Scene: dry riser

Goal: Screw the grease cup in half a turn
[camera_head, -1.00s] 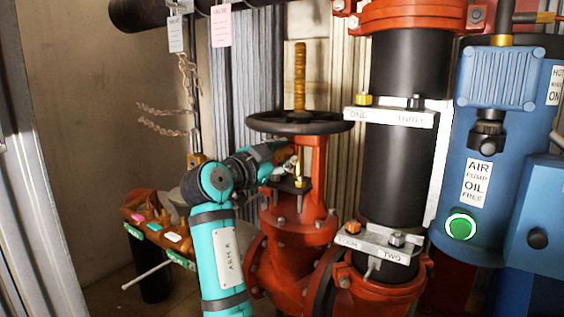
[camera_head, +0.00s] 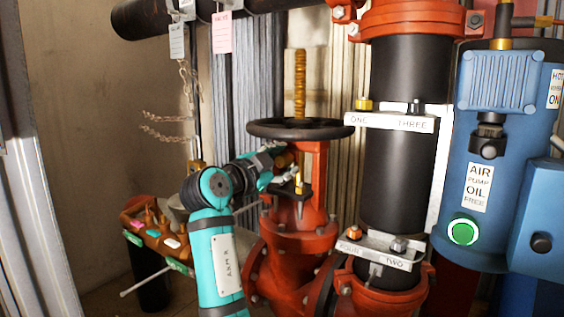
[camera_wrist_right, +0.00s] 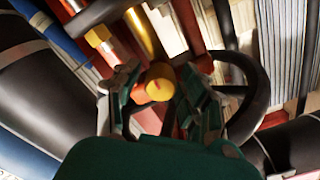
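The grease cup (camera_wrist_right: 158,84) shows in the right wrist view as a round yellow cap with a red mark on its face. My right gripper (camera_wrist_right: 160,72) has its two fingers spread on either side of the cup, with narrow gaps that seem to show between. In the head view my right gripper (camera_head: 277,172) is at the red valve (camera_head: 297,222), below the black handwheel (camera_head: 300,128). A small brass part (camera_head: 284,160) shows beside it there; the fingertips are hard to make out. My left gripper is not in view.
A brass threaded stem (camera_head: 300,80) rises through the handwheel. A black pipe (camera_head: 400,170) with labelled plates and a blue air pump (camera_head: 497,140) stand to the right. An orange tray (camera_head: 160,236) with small items is at the left. Chains and tags hang above it.

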